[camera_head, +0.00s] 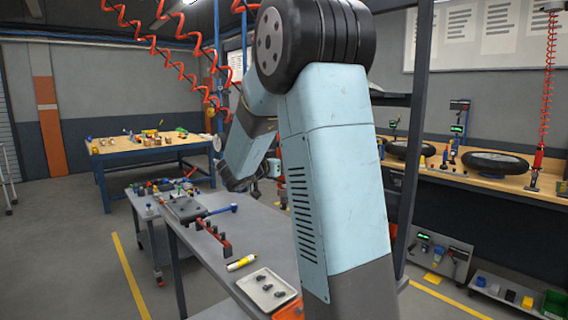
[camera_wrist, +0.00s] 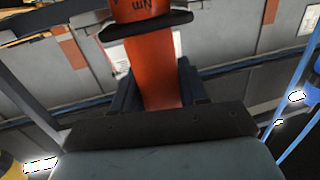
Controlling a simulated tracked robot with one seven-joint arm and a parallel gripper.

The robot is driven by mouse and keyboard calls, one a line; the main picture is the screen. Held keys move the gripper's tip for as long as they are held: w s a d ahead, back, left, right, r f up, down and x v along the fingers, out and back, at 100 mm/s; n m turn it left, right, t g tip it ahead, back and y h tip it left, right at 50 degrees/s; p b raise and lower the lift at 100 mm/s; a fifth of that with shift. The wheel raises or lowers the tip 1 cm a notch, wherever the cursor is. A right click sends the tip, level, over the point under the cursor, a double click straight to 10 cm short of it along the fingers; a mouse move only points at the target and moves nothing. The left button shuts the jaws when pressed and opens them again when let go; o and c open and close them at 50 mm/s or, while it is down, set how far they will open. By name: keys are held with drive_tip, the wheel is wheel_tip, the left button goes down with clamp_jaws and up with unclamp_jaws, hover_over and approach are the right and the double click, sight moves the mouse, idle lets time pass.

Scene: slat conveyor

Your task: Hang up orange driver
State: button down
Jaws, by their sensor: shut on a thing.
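The orange driver (camera_wrist: 152,70) fills the middle of the wrist view. It has an orange body with dark lettering, upside down in the picture, and a dark band across it. My gripper (camera_wrist: 157,88) is shut on it, with a dark finger on each side of the orange body. In the head view my arm's blue-grey links hide most of the gripper, and I cannot make out the held driver there. Several red coiled hoses (camera_head: 165,55) hang from above at the upper left. I cannot tell which hose end, if any, is free.
A grey workbench (camera_head: 258,222) below my arm holds a yellow tool (camera_head: 241,263), a white tray (camera_head: 266,290) and a red rack. A wooden table (camera_head: 120,160) stands at the back left. At the right, a red tool (camera_head: 537,160) hangs on a red coil over a bench with wheels.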

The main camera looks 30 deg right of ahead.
drive_tip(key=shift+f, duration=0.1)
drive_tip(key=c, duration=0.5)
unclamp_jaws()
drive_tip(key=shift+f, duration=0.1)
drive_tip(key=shift+a, duration=0.1)
drive_tip(key=v, duration=1.3)
drive_tip(key=shift+a, duration=0.35)
drive_tip(key=shift+s, duration=0.1)
